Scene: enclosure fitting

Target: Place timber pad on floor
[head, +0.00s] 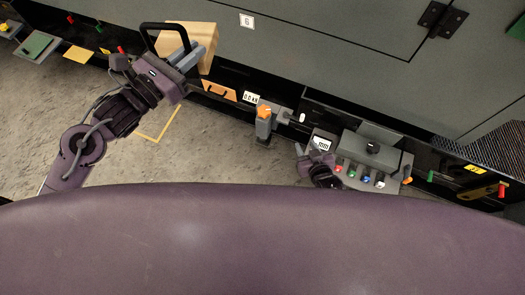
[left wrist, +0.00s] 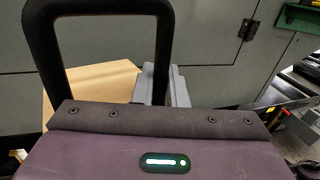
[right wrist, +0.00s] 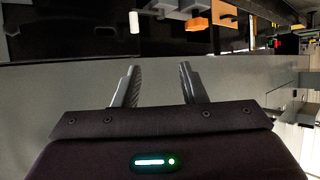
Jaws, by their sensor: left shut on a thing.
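The timber pad (head: 205,38) is a pale wooden block at the upper left of the head view, in front of the grey enclosure wall. My left gripper (head: 197,54) is shut on it. In the left wrist view, the pad (left wrist: 92,82) shows left of the grey fingers, partly hidden behind the gripper body. The concrete floor (head: 225,155) shows below, with a yellow outline (head: 160,138) partly covered by my left arm. My right gripper shows in the right wrist view (right wrist: 158,86), fingers apart with nothing between them.
Floor at the left centre is clear.

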